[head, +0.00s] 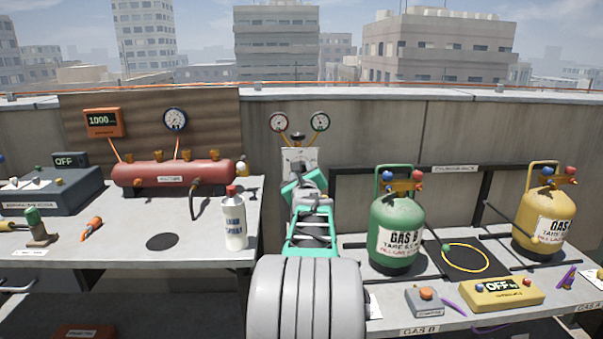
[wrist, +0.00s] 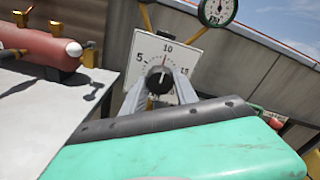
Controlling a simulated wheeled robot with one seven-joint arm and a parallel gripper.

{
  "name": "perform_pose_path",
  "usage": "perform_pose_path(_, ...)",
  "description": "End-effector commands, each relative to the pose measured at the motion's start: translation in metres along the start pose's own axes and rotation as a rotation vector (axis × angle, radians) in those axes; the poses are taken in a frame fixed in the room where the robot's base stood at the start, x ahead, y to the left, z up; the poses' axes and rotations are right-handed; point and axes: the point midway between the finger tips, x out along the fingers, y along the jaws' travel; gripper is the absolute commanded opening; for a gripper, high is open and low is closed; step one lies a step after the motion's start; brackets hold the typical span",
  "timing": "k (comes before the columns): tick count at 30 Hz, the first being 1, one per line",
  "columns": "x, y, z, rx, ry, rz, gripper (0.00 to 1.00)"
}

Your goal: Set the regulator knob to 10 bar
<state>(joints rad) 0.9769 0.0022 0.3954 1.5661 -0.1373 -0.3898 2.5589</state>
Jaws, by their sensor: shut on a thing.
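The regulator knob (wrist: 158,79) is a dark round knob on a white dial plate (wrist: 188,52) marked 5, 10 and 15. My gripper (wrist: 161,86) is shut on the knob, with a grey finger on either side of it. In the head view the plate (head: 299,155) shows above my gripper, which hides the knob.
Two round gauges (head: 278,122) (head: 320,121) stand above the plate. A green gas cylinder (head: 397,232) stands to the right, and a white bottle (head: 233,220) on the left bench. A concrete wall (head: 400,125) runs behind.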

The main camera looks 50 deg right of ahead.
Motion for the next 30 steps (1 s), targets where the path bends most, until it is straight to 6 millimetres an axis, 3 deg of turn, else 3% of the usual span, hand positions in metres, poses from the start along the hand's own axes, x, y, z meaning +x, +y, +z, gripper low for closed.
perform_pose_path(12, 0.0, 0.0009, -0.0018, 0.008, 0.003, 0.001, 0.0)
perform_pose_path(13, 0.0, 0.0009, -0.0018, 0.008, 0.003, 0.001, 0.36)
perform_pose_path(21, 0.0, 0.0004, -0.0008, 0.007, 0.001, 0.001, 0.57)
perform_pose_path(30, -0.0058, -0.0006, 0.0008, 0.007, 0.0, 0.0, 0.57)
